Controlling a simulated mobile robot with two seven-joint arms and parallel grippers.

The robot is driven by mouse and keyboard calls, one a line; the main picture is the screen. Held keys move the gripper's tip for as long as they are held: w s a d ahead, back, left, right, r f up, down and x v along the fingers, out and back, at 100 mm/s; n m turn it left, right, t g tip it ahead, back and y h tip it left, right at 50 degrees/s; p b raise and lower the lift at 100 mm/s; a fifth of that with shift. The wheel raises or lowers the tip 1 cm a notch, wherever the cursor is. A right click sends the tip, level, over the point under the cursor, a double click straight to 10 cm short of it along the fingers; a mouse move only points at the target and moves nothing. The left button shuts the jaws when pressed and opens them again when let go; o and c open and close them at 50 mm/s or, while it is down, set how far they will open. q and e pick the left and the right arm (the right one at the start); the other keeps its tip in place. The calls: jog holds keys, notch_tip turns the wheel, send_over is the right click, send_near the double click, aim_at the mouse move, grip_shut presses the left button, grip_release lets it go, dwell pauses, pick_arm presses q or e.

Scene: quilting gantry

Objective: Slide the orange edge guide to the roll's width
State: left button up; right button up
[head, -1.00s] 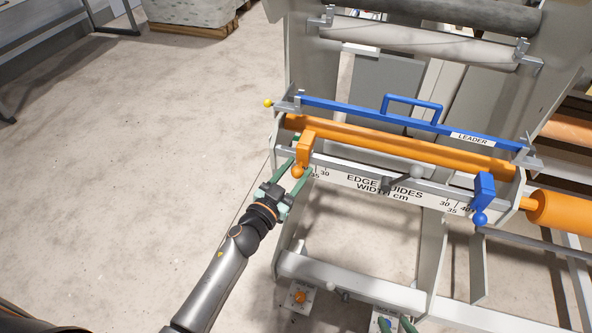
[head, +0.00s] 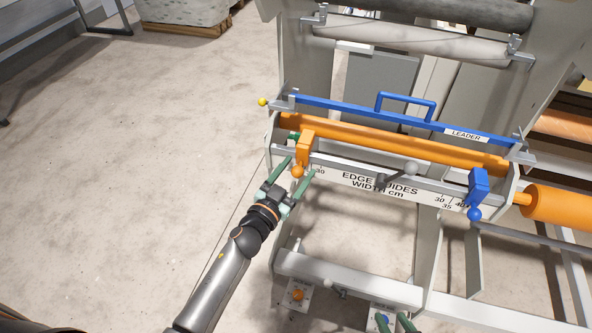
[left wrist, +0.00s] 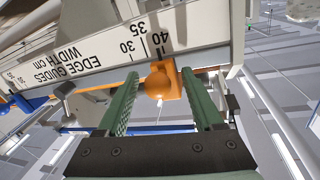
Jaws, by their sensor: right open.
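The orange edge guide (head: 304,148) with its round knob (head: 297,171) sits near the left end of the scaled rail (head: 380,186). My left gripper (head: 299,168) is open, with a green finger on each side of the guide. In the left wrist view, the orange knob (left wrist: 158,84) is between the fingers, with a clear gap to the left finger; the guide is near the 40 mark. The orange roll (head: 400,144) lies just behind the rail. The blue edge guide (head: 479,183) is near the rail's right end. My right gripper (head: 392,320) is open at the bottom edge, partly out of view.
A blue leader bar (head: 350,109) with a handle runs above the roll. A grey knob (head: 410,167) sits mid-rail.

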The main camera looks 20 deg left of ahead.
pick_arm(q)
jog(key=p+v, duration=0.1)
jog(key=v, duration=1.1)
jog(key=shift+s, duration=0.25)
jog(key=shift+a, duration=0.15)
